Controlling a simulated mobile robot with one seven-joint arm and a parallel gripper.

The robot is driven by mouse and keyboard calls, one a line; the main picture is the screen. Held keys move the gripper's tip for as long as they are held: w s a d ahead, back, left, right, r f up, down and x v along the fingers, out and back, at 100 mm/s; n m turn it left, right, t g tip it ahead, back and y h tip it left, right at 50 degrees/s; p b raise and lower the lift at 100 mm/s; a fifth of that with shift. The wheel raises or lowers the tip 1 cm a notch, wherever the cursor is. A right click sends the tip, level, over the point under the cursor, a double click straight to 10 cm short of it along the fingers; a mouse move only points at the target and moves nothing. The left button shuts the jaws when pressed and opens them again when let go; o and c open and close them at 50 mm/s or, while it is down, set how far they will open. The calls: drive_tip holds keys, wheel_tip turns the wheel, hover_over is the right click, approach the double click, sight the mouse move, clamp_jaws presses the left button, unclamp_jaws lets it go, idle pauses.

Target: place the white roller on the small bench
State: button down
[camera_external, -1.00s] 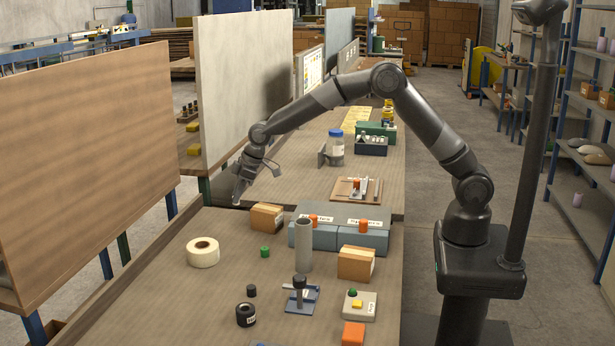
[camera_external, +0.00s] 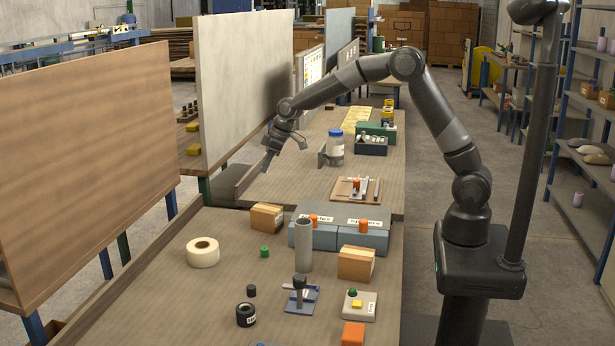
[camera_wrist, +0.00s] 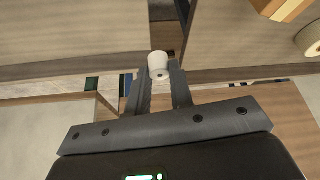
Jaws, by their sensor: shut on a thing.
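My gripper (camera_external: 268,163) hangs above the far-left part of the long workbench, in front of the grey panel. In the wrist view my gripper (camera_wrist: 160,86) is shut on the white roller (camera_wrist: 158,64), a short pale cylinder whose end sticks out past the fingertips. The roller is too small to make out in the external view. A small bench (camera_external: 503,62) with a few items on it stands at the back right, far from my gripper; I cannot tell whether it is the one named.
A blue-lidded jar (camera_external: 336,148) stands right of my gripper. Tall panels (camera_external: 245,75) line the left side.

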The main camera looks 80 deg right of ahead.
drive_tip(key=s+d+m+h, duration=0.1)
drive_tip(key=s+d+m, duration=0.2)
drive_tip(key=s+d, duration=0.55)
drive_tip(key=s+d+m+h, duration=0.15)
drive_tip(key=s+d, duration=0.45)
drive_tip(key=d, duration=0.6)
drive_tip(key=s+d+m+h, duration=0.1)
drive_tip(key=s+d+m, duration=0.2)
drive_tip(key=s+d, duration=0.55)
drive_tip(key=s+d+m+g+h, duration=0.1)
drive_tip(key=s+d+m, duration=0.4)
drive_tip(key=s, duration=0.8)
drive_tip(key=s+d+m+g+h, duration=0.1)
drive_tip(key=s+d+m, duration=0.2)
drive_tip(key=s+d, duration=0.75)
drive_tip(key=w+a+f, duration=0.1)
drive_tip(key=w+f, duration=0.1)
drive_tip(key=w+a+f, duration=0.2)
drive_tip(key=w, duration=0.1)
drive_tip(key=w+a+f, duration=0.1)
drive_tip(key=w+f, duration=0.1)
drive_tip(key=shift+w+a+f, duration=0.15)
drive_tip(key=shift+w+f, duration=0.2)
drive_tip(key=shift+w, duration=0.05)
drive_tip(key=shift+f, duration=1.95)
drive_tip(key=shift+f, duration=0.15)
drive_tip(key=c, duration=1.3)
unclamp_jaws()
